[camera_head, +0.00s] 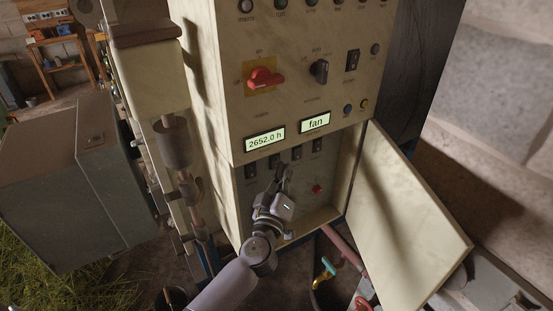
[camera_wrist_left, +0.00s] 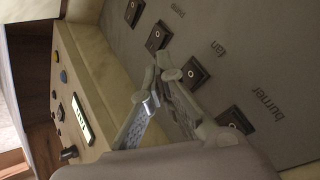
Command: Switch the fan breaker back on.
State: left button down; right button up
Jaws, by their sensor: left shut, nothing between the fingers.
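The fan breaker (camera_wrist_left: 195,75) is a small dark switch in a row of several on the grey panel, beside the label "fan" in the left wrist view. It seems to be the second from the left in the head view (camera_head: 274,160), partly behind my gripper. My left gripper (camera_head: 283,172) is shut and empty in front of the row. In the wrist view its fingertips (camera_wrist_left: 158,65) are close to the fan breaker; I cannot tell whether they touch it. The lever's position is too small to read. My right gripper is not in view.
The cabinet door (camera_head: 405,215) hangs open to the right. A red button (camera_head: 317,189) sits below the breakers. A small display (camera_head: 315,122) above reads "fan". A red rotary switch (camera_head: 263,79) is higher up. Pipes and a teal-handled valve (camera_head: 325,270) are below the cabinet.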

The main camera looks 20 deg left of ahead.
pick_arm(q)
jog(key=shift+s+d+f+p, duration=0.2)
jog(key=shift+s+d, duration=0.55)
jog(key=shift+d, duration=0.25)
jog(key=shift+s+d+f+p, duration=0.1)
jog(key=shift+s+d+p, duration=0.05)
jog(key=shift+s+d, duration=0.7)
jog(key=shift+w, duration=0.1)
